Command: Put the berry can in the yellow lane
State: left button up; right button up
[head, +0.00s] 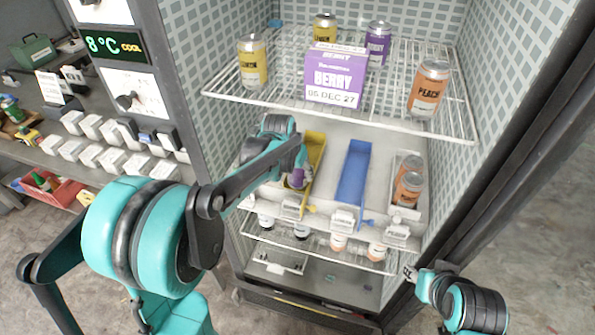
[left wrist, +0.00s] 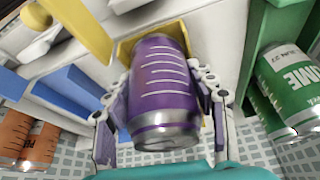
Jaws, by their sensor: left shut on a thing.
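The purple berry can (left wrist: 160,85) is between the fingers of my left gripper (left wrist: 162,105), which is shut on it. In the head view the can (head: 296,179) is mostly hidden by the gripper (head: 295,172), at the yellow lane. The yellow lane (head: 316,147) is an open channel on the middle shelf; its yellow wall (left wrist: 181,30) shows behind the can in the left wrist view. I cannot tell whether the can rests on the lane floor. My right gripper (head: 413,274) is low at the right, seen too small to tell its state.
The blue lane (head: 354,172) right of the yellow one is empty. Peach cans (head: 408,188) fill a lane farther right. Green lime cans (left wrist: 286,85) stand close beside my left gripper. Above, a wire shelf (head: 270,100) holds a purple berry box (head: 335,76) and several cans.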

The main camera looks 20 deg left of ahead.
pick_arm(q)
jog(key=shift+f, duration=0.2)
jog(key=o, duration=1.6)
jog(key=shift+r, duration=0.1)
